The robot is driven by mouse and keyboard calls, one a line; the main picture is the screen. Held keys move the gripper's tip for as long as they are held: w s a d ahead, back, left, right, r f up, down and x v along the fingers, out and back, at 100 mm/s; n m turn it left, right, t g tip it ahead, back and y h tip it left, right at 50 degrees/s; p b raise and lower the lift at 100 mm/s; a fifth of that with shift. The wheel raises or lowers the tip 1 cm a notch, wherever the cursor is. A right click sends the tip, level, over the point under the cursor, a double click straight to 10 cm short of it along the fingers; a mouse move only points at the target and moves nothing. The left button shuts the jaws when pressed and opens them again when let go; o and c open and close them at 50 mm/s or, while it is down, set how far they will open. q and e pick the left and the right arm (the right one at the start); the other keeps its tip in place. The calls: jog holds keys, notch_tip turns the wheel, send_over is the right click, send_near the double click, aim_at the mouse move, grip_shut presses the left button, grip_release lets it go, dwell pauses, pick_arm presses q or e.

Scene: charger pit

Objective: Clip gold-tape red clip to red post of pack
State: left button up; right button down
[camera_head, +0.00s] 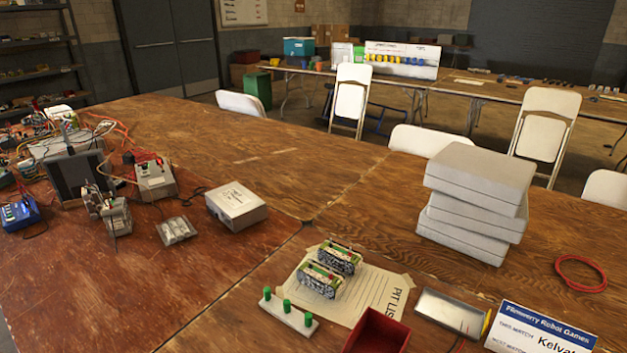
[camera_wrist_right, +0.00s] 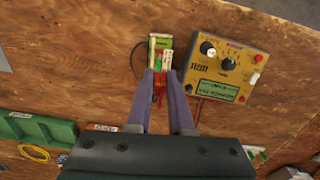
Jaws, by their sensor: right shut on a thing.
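In the right wrist view my right gripper (camera_wrist_right: 160,80) is shut on a small red clip (camera_wrist_right: 160,88), which shows between its fingers. Any gold tape on it is too small to make out. A green and white pack-like block (camera_wrist_right: 160,44) lies just beyond the fingertips. Whether the clip touches it, and which part is its red post, I cannot tell. In the head view two green and silver packs (camera_head: 338,258) (camera_head: 319,279) stand on a paper sheet (camera_head: 375,290). Neither gripper shows in the head view.
A tan meter box (camera_wrist_right: 225,65) with knobs and a display is close right of the fingers in the wrist view. A green tray (camera_wrist_right: 30,128) and a yellow coil (camera_wrist_right: 33,153) are lower left. In the head view, white cases (camera_head: 480,175) and a red bin (camera_head: 378,332) stand nearby.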

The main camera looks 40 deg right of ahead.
jog(key=shift+f+b, duration=1.45)
jog(key=shift+f, duration=0.65)
jog(key=shift+f+b, duration=0.85)
jog(key=shift+f, duration=0.35)
jog(key=shift+f, duration=0.15)
jog(key=shift+p, duration=0.4)
jog(key=c, duration=0.7)
grip_release()
jog(key=shift+c, duration=0.2)
jog(key=shift+o, duration=0.3)
